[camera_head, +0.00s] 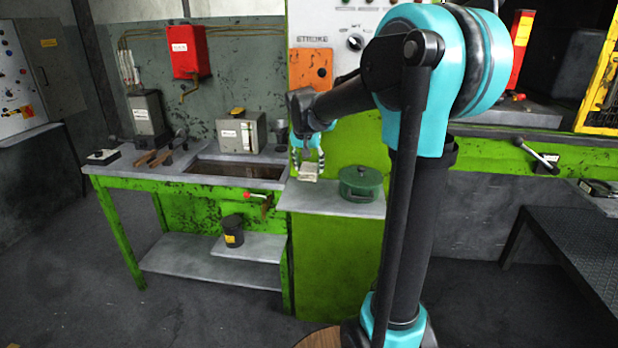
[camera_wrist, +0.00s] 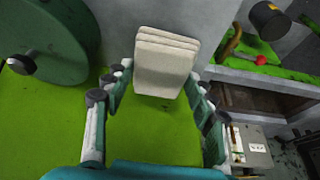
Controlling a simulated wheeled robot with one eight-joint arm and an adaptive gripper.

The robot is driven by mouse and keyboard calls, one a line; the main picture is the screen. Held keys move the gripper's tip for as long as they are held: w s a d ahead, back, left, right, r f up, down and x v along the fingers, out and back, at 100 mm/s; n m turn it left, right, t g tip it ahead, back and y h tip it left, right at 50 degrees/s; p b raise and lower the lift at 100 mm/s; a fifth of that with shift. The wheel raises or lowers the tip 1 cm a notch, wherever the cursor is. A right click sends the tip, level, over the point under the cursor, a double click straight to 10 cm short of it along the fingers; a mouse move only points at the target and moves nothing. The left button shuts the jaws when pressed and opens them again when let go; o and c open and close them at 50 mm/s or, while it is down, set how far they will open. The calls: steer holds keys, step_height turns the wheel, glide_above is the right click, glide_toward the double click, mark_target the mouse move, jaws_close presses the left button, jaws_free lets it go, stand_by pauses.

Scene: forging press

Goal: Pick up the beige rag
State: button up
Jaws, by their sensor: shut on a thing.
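The beige rag (camera_head: 308,171) is a small folded stack of layers. In the wrist view the beige rag (camera_wrist: 167,60) sits between the fingertips of my gripper (camera_wrist: 160,80), one finger on each side. My gripper (camera_head: 307,160) is shut on it and points down at the left end of the small grey shelf (camera_head: 335,203) on the green press. I cannot tell for sure whether the rag's underside still touches the shelf.
A round green canister (camera_head: 362,184) stands on the shelf, right of the rag; it also shows in the wrist view (camera_wrist: 55,45). To the left is a green workbench (camera_head: 125,165) with a red-knobbed lever (camera_head: 257,197), a grey box (camera_head: 240,133) and a black bucket (camera_head: 232,231) below.

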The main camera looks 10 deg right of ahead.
steer(key=s+a, duration=0.3)
steer(key=s, duration=0.6)
steer(key=s+a, duration=0.3)
steer(key=s, duration=0.6)
steer(key=shift+s+r, duration=0.25)
steer(key=shift+s, duration=0.1)
steer(key=o, duration=0.6)
steer(key=c, duration=0.4)
